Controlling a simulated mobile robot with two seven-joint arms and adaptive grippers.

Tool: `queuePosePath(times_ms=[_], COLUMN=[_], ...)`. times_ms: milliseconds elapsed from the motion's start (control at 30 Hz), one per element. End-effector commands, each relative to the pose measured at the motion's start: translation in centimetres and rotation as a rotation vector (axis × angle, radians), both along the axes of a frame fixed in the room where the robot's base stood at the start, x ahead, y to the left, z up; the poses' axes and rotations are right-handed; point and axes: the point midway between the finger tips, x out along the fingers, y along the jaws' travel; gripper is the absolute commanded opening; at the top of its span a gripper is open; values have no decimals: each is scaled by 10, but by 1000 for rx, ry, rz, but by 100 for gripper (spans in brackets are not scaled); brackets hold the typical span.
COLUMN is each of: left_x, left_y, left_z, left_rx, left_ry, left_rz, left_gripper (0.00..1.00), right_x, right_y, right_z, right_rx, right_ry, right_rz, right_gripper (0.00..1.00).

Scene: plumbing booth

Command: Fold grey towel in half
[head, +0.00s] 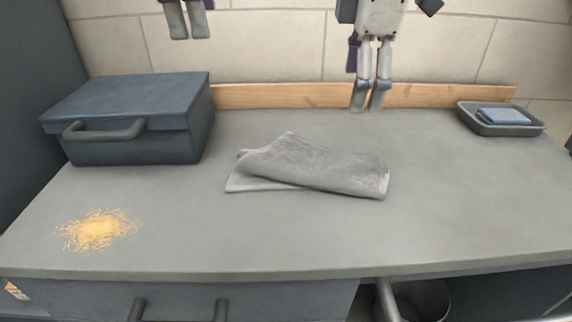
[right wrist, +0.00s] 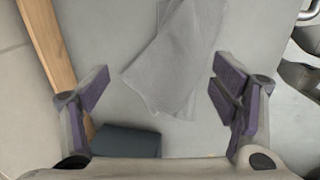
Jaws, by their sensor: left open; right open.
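The grey towel (head: 315,167) lies on the middle of the worktop. It is folded over on itself unevenly, with a lower layer showing at its left end. It also shows in the right wrist view (right wrist: 172,68), between and beyond the open fingers. My left gripper (head: 190,36) is at the top of the head view, above the back of the worktop, open and empty. My right gripper (head: 370,108) hangs behind and to the right of the towel, apart from it. In the right wrist view its fingers (right wrist: 160,105) are spread wide with nothing between them.
A blue-grey toolbox (head: 135,120) stands at the back left. A pile of yellowish crumbs (head: 98,230) lies at the front left. A grey tray (head: 500,128) holding a blue sponge-like block (head: 504,116) is at the back right. The worktop right of the towel is clear.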

Motion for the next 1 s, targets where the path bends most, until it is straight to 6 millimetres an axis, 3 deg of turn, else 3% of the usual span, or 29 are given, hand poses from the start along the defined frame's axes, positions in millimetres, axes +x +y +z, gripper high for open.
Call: queuePosePath(times_ms=[400, 533, 833, 1000], left_x=[7, 8, 6, 0], left_y=[0, 0, 0, 0], left_z=[-18, -19, -15, 0], left_rx=[0, 0, 0, 0], left_ry=[27, 29, 23, 0], left_rz=[0, 0, 0, 0], left_gripper=[80, 80, 80, 80], right_x=[-5, -7, -7, -5], right_y=[0, 0, 0, -1], right_z=[47, 54, 52, 24], right_rx=[0, 1, -1, -3], right_ry=[50, 57, 53, 23], right_rz=[-1, 0, 1, 1], right_gripper=[80, 80, 80, 80])
